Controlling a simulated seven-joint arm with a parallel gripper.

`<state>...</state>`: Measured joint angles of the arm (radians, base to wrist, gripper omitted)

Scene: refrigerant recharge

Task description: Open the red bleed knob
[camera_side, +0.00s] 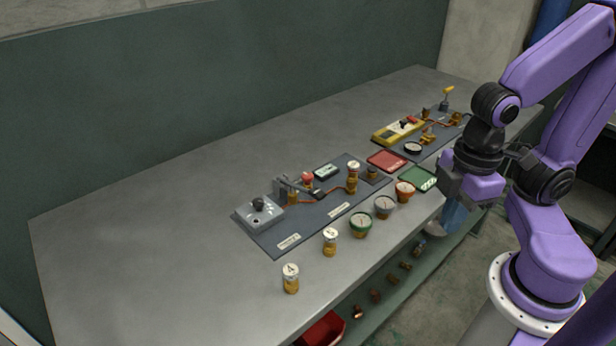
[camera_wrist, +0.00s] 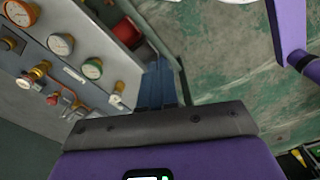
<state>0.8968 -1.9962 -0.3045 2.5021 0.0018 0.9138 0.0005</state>
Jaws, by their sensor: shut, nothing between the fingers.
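The red knob (camera_side: 307,177) stands on a brass fitting near the back of a dark panel (camera_side: 315,214) in the middle of the bench. A small red knob-like part (camera_wrist: 52,99) also shows at the left of the wrist view, among brass fittings; it appears to be the same knob. My gripper (camera_side: 455,215) is at the bench's front edge, to the right of the panel and well apart from the knob. Its blue fingers (camera_wrist: 155,85) are together and point downward, with nothing visible between them.
Round gauges with green (camera_side: 360,225), grey (camera_side: 385,205) and orange (camera_side: 405,190) rims line the panel's front. Labelled brass cylinders (camera_side: 290,278) stand at front left. Red (camera_side: 386,160) and green (camera_side: 418,178) trays lie to the right. The bench's left half is clear.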

